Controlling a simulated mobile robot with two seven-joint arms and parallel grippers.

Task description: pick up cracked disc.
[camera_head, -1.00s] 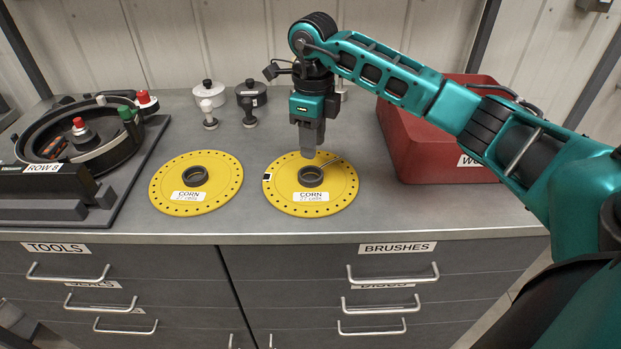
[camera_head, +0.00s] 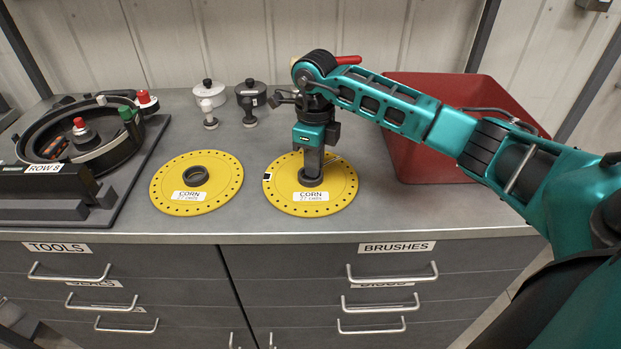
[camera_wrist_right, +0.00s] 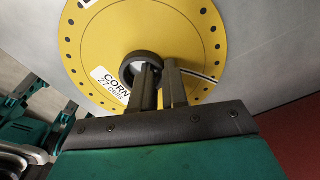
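Two yellow seed discs lie flat on the grey worktop, each with a dark hub ring and a CORN label. The right disc (camera_head: 338,196) has a thin dark line like a crack at its upper right; the line also shows on this disc in the right wrist view (camera_wrist_right: 205,40). The left disc (camera_head: 222,180) shows no crack. My right gripper (camera_head: 312,180) points straight down at the right disc's hub ring (camera_wrist_right: 128,72). Its two fingers stand a small gap apart at the ring's edge; whether they press on it is unclear. My left gripper is out of view.
A red bin (camera_head: 400,150) stands right of the discs. A black round seed meter housing (camera_head: 40,125) sits on a dark mat at the left. Two small knobbed pots (camera_head: 250,95) stand behind the discs. The worktop's front edge is close below the discs.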

